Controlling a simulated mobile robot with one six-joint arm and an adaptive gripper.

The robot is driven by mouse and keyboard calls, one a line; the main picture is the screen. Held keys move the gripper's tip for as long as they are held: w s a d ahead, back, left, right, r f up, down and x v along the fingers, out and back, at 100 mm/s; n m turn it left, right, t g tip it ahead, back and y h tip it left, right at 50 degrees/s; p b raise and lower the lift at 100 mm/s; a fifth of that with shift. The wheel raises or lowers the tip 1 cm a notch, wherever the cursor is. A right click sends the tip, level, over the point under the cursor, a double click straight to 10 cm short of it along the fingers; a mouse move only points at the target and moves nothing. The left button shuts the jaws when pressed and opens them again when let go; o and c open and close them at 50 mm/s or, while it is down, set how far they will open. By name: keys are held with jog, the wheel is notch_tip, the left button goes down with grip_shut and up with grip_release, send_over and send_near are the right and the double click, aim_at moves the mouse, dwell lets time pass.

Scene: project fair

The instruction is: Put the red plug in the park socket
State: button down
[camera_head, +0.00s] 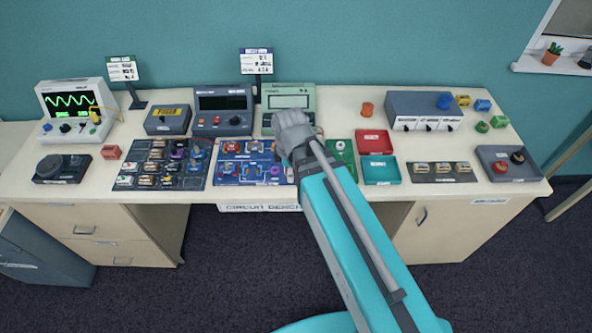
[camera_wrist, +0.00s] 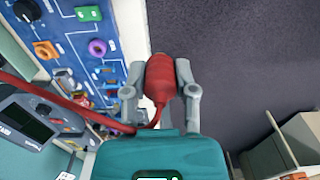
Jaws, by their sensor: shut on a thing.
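My gripper (camera_wrist: 159,82) is shut on the red plug (camera_wrist: 161,72), with one grey finger on each side of it. A red cable (camera_wrist: 40,93) runs from the plug to the left, past the dark meter (camera_wrist: 28,128). The plug is in the air near the bench's front edge, beside the blue circuit board (camera_wrist: 75,60). In the head view my arm hides the plug and fingers, over the right side of the blue board (camera_head: 228,172). I cannot make out which socket is the park socket.
A dark component tray (camera_head: 125,181) lies left of the board. Red (camera_head: 374,135) and teal (camera_head: 392,178) trays lie to the right. A grey block (camera_head: 487,155) with red and black tops stands at the right end. The meter (camera_head: 205,104) stands behind the board.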

dwell(0.3)
notch_tip(320, 180, down, 4)
jog(key=b, duration=0.3)
jog(key=shift+r, duration=0.25)
jog(key=shift+r, duration=0.1)
